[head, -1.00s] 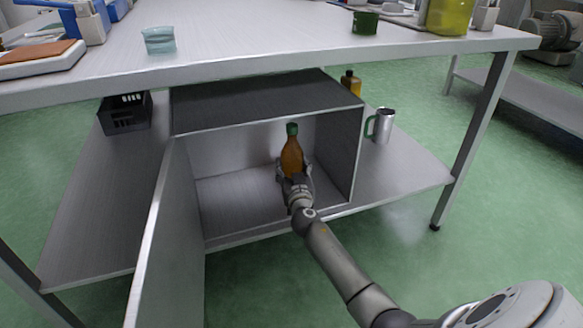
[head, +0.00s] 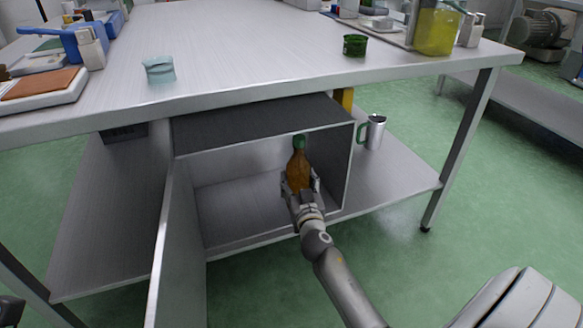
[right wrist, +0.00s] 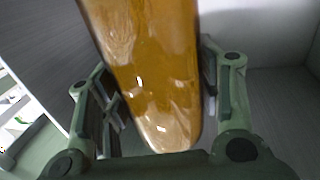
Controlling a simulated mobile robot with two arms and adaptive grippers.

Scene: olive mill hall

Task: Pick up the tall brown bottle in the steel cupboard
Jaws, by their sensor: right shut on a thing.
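The tall brown bottle (head: 298,172), amber with a green cap, stands nearly upright inside the open steel cupboard (head: 265,112), near its right side. My right gripper (head: 301,188) reaches in through the front and is shut around the bottle's lower body. In the right wrist view the amber bottle (right wrist: 150,70) fills the middle, slanted, between the two fingers (right wrist: 160,105). Its rounded lower end shows. I cannot tell whether it touches the cupboard floor.
The cupboard door (head: 175,245) hangs open at the left. The worktop (head: 240,50) overhangs the cupboard closely. A steel jug (head: 376,133) with a green handle and a partly hidden yellow item (head: 347,98) stand right of the cupboard. The cupboard's left interior is empty.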

